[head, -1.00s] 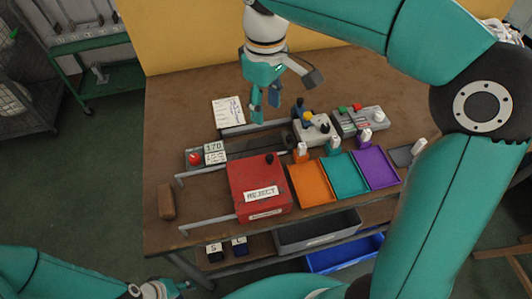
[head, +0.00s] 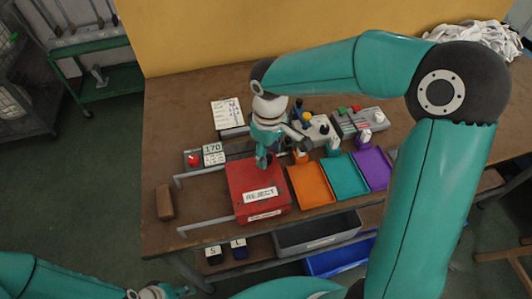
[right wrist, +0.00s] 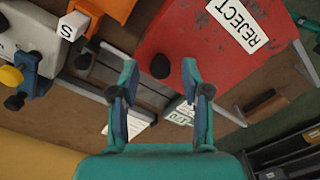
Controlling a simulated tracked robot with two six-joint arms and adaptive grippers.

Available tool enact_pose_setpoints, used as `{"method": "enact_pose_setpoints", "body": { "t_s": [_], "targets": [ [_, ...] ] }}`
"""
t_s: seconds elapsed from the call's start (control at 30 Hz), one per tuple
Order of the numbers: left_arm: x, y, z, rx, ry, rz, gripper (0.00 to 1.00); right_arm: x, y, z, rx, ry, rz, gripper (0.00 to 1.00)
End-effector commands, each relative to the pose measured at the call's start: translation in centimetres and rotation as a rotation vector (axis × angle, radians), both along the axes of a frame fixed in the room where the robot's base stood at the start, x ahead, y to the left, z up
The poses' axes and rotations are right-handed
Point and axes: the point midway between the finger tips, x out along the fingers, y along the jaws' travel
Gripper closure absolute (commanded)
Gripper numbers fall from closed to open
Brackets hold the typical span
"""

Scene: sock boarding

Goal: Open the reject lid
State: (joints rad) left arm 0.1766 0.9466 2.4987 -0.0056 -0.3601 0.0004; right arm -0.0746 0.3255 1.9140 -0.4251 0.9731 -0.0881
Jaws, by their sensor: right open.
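The red reject box (head: 240,180) stands on the table with its flat red lid closed and a white REJECT label on it. In the right wrist view, the lid's round black knob (right wrist: 160,66) lies in line with the gap between my fingers. My right gripper (head: 264,162) is open above the lid's back edge, at the knob, and hides the knob in the head view. I cannot tell whether the fingers touch it. My left gripper (head: 162,291) is at the bottom left, away from the box; its jaws are unclear.
Orange (head: 311,186), teal (head: 344,177) and purple (head: 373,169) trays stand right of the box. A control unit with a red button (head: 193,160) and a 170 display is to the left. A brown block (head: 165,202) lies at the left edge. Metal rails run beside the box.

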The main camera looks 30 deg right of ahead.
Motion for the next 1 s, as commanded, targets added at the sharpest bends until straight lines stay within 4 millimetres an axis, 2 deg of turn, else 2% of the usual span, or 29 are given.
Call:
{"method": "enact_pose_setpoints", "body": {
  "t_s": [0.3, 0.5, 0.6, 0.87, 1.0],
  "targets": [
    [0.0, 0.0, 0.0, 0.000, 0.000, 0.000, 0.60, 0.0, 0.0, -0.3, 0.000, 0.000, 0.000, 0.54],
    [0.0, 0.0, 0.0, 0.000, 0.000, 0.000, 0.60, 0.0, 0.0, -0.2, 0.000, 0.000, 0.000, 0.88],
    [0.0, 0.0, 0.0, 0.000, 0.000, 0.000, 0.60, 0.0, 0.0, -0.2, -0.001, 0.000, 0.000, 1.00],
    [0.0, 0.0, 0.0, 0.000, 0.000, 0.000, 0.60, 0.0, 0.0, -0.2, -0.001, 0.000, 0.001, 1.00],
    [0.0, 0.0, 0.0, 0.000, 0.000, 0.000, 0.60, 0.4, 1.0, -0.2, -0.001, 0.000, 0.005, 1.00]
  ]
}}
